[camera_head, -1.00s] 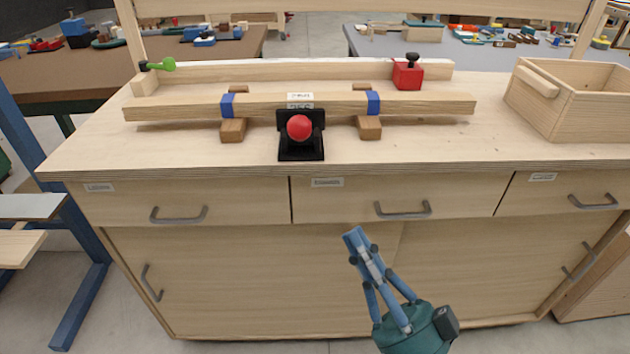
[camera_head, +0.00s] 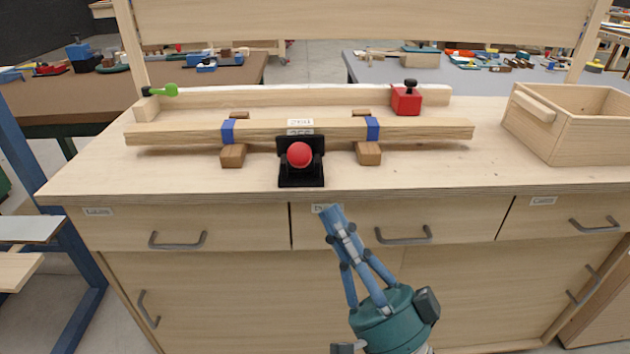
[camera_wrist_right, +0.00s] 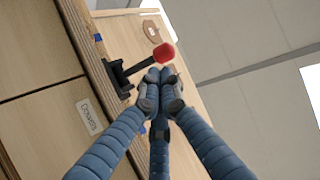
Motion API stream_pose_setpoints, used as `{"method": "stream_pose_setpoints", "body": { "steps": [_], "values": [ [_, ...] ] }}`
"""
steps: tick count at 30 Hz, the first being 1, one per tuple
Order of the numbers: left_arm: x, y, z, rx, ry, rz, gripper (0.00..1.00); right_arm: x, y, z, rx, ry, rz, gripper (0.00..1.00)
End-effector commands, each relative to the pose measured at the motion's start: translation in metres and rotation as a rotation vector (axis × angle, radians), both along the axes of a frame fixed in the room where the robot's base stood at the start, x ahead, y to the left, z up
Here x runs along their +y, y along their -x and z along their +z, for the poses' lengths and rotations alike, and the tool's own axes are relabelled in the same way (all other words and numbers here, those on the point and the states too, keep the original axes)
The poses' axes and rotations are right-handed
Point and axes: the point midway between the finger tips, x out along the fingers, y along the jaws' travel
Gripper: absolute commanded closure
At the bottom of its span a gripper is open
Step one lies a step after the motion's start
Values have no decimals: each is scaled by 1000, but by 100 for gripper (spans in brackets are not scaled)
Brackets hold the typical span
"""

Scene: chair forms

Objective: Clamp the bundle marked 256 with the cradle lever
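The bundle (camera_head: 180,133) is long wooden strips with two blue bands, lying across two brown blocks. Two white labels sit at its middle; the upper seems to read 260, the lower is partly hidden and hard to read. The cradle lever (camera_head: 299,155) has a red ball knob and a black bracket in front of the bundle's middle; in the right wrist view its black arm and red knob (camera_wrist_right: 164,53) stick out from the bracket. My right gripper (camera_head: 329,213) has its fingertips together, empty, in front of the bench edge, below and right of the knob. My left gripper is not in view.
A wooden fence (camera_head: 310,96) runs behind the bundle, with a green-knobbed piece (camera_head: 164,90) at its left and a red block (camera_head: 406,100) at its right. An open wooden box (camera_head: 590,140) stands at the right. Drawers with grey handles (camera_head: 403,236) line the bench front.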

Motion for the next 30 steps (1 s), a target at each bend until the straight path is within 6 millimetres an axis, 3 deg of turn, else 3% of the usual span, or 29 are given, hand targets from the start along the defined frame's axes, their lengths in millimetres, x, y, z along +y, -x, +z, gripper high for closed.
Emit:
{"method": "stream_pose_setpoints", "body": {
  "steps": [3,10,30],
  "values": [
    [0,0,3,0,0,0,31,11,-15,19,-4,-4,-1,100],
    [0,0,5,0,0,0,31,25,-33,37,-1,0,-1,100],
    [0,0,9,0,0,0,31,28,-41,43,12,1,-1,100]
  ]
}}
